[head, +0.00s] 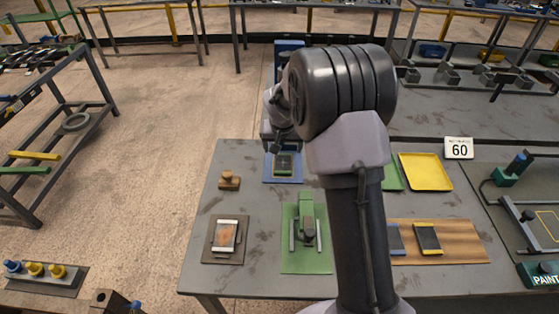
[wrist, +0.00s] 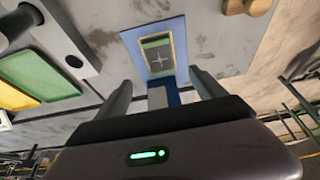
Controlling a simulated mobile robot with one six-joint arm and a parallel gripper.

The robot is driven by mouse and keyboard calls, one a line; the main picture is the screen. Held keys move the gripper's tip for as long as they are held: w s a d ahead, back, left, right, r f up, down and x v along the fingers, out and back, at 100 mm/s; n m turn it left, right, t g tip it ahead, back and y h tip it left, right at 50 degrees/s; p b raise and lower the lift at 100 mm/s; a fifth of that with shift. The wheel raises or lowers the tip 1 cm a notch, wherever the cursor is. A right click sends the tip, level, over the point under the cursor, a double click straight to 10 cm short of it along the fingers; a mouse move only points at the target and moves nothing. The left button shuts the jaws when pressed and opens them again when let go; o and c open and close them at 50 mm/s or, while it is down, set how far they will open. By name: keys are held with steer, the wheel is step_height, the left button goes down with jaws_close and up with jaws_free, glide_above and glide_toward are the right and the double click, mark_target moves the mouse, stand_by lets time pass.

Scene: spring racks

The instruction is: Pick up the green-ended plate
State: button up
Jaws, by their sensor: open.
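The green-ended plate (wrist: 157,60) is dark, with a green band at one end and a pale cross mark on its face. It lies flat on a blue mat (wrist: 126,38). In the head view the plate (head: 284,164) and the blue mat (head: 268,171) sit near the table's back edge, just left of my arm. In the wrist view my gripper (wrist: 160,80) is open and empty, its fingers spread to either side below the plate in the picture. The fingers are apart from the plate; the exact height gap is hard to judge.
A green fixture (head: 305,265) stands in front of the plate. A wooden stamp (head: 229,180) is to its left. Yellow (head: 426,172) and green trays lie right, with a wooden board (head: 468,243) holding two dark plates. My arm hides the table's middle.

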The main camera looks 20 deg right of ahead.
steer(key=b, duration=0.1)
glide_above(283, 163)
steer(key=s+a, duration=0.1)
steer(key=s, duration=0.2)
steer(key=f, duration=0.6)
steer(key=shift+w+f, duration=0.2)
steer(key=shift+f, duration=0.1)
steer(key=b+x, duration=0.2)
steer(key=x, duration=0.3)
steer(key=shift+a+f, duration=0.1)
steer(key=shift+f, duration=0.1)
steer(key=shift+s+r, duration=0.1)
steer(key=shift+r, duration=0.05)
jaws_close()
